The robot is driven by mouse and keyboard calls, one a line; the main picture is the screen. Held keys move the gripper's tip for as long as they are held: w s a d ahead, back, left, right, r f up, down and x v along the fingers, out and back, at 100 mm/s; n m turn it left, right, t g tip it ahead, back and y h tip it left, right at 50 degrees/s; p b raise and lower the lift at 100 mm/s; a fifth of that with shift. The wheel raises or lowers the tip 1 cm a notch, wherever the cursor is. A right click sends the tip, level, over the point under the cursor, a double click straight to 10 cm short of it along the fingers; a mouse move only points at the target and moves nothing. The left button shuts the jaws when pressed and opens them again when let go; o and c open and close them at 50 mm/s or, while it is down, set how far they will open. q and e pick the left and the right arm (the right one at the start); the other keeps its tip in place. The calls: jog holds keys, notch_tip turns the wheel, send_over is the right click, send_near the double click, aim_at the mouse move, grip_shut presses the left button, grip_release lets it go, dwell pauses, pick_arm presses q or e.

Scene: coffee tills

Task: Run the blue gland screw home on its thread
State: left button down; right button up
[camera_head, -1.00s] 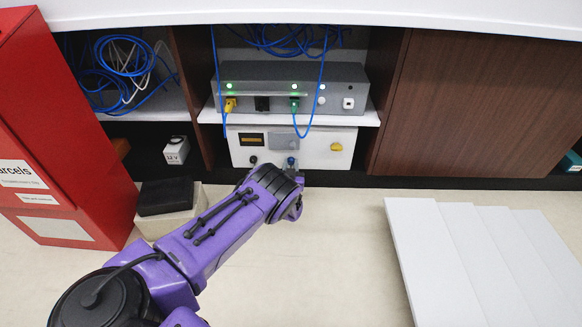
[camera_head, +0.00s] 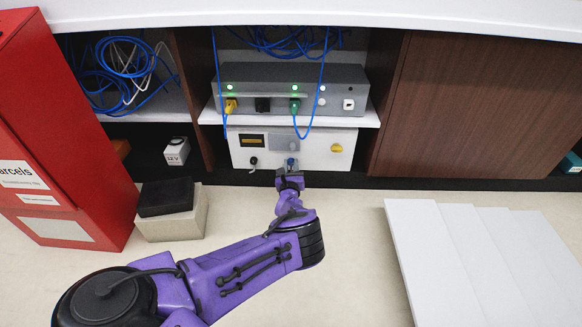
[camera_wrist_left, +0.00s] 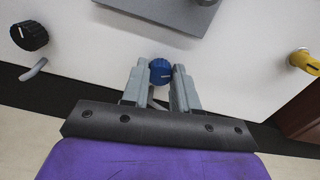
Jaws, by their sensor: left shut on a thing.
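The blue gland screw (camera_wrist_left: 160,71) is a ridged round knob with a pale mark, low on the front of the white box (camera_head: 312,152). In the head view the blue screw (camera_head: 291,162) shows just beyond my left gripper (camera_head: 290,173). In the left wrist view my left gripper (camera_wrist_left: 160,76) has its two grey fingers on either side of the screw, shut on it. The screw's thread is hidden behind its head. A pale cable shows below the screw between the fingers. My right gripper is not in view.
A black knob (camera_wrist_left: 30,36) and a yellow knob (camera_wrist_left: 304,62) sit left and right of the screw. A grey box (camera_head: 330,88) with blue cables stands on the shelf above. White panels (camera_head: 440,250) lie at the right; the floor between is clear.

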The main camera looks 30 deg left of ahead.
pick_arm(q)
jog(key=c, duration=1)
grip_release()
jog(key=shift+d+f, duration=0.1)
jog(key=shift+d, duration=0.1)
jog(key=shift+a, duration=0.15)
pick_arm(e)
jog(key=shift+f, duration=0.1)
pick_arm(q)
jog(key=shift+s+a+b, duration=0.1)
jog(key=shift+b, duration=0.2)
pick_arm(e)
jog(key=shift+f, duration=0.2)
